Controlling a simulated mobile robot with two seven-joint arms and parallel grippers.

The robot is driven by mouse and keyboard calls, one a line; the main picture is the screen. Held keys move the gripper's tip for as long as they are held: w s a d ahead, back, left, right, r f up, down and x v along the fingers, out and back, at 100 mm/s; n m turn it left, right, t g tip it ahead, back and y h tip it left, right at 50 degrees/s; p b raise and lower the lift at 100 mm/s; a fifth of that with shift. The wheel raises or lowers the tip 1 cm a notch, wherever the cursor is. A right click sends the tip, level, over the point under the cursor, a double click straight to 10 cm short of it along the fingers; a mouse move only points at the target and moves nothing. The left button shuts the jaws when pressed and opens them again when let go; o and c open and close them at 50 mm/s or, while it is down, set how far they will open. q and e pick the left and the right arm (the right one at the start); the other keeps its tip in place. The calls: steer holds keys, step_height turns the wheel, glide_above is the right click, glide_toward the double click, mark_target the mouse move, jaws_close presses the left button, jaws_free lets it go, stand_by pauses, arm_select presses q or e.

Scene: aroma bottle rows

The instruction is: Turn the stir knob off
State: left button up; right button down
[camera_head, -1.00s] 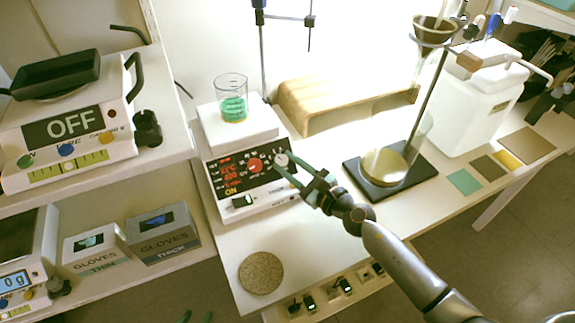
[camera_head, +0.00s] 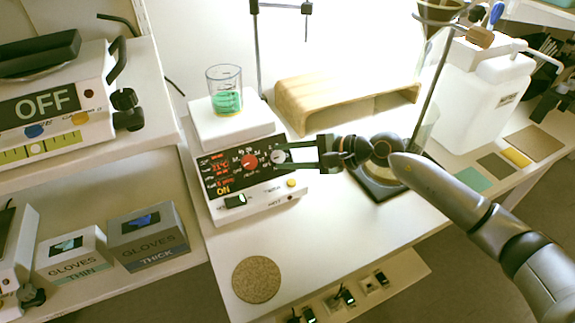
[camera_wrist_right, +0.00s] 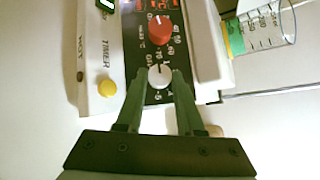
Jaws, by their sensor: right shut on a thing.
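The stirrer hotplate (camera_head: 215,135) stands on the table with a beaker of green liquid (camera_head: 227,98) on its top. Its black panel has red lit digits, a red knob (camera_head: 250,161) and a white knob (camera_head: 277,157) to the right of it. My right gripper (camera_head: 284,155) reaches in from the right and is shut on the white knob. In the right wrist view the white knob (camera_wrist_right: 159,76) sits between the fingertips (camera_wrist_right: 159,74), with the red knob (camera_wrist_right: 159,30) beyond. The left gripper is not in view.
A cork mat (camera_head: 257,279) lies at the table's front. A wooden riser (camera_head: 345,100) stands behind, and a stand with a funnel (camera_head: 437,12) is at the right. Glove boxes (camera_head: 147,236) sit on the left shelf. The table front is mostly clear.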

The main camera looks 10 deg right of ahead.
steer(key=shift+f+n, duration=0.15)
steer(key=shift+n, duration=0.15)
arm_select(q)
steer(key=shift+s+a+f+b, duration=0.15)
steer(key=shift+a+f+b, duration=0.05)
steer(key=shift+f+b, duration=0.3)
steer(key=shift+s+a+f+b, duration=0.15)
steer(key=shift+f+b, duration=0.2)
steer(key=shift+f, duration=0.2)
arm_select(e)
steer(key=shift+r+n+g+h, duration=0.2)
steer(key=shift+n+g+h, duration=0.1)
steer(key=shift+n+g, duration=0.35)
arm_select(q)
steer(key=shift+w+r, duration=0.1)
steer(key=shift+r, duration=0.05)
arm_select(e)
steer(key=c, duration=0.5)
jaws_free()
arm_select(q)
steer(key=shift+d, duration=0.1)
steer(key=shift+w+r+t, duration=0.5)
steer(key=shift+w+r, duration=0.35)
arm_select(e)
steer(key=v, duration=1.2)
steer(key=shift+s+d+r, duration=0.1)
steer(key=shift+r, duration=0.05)
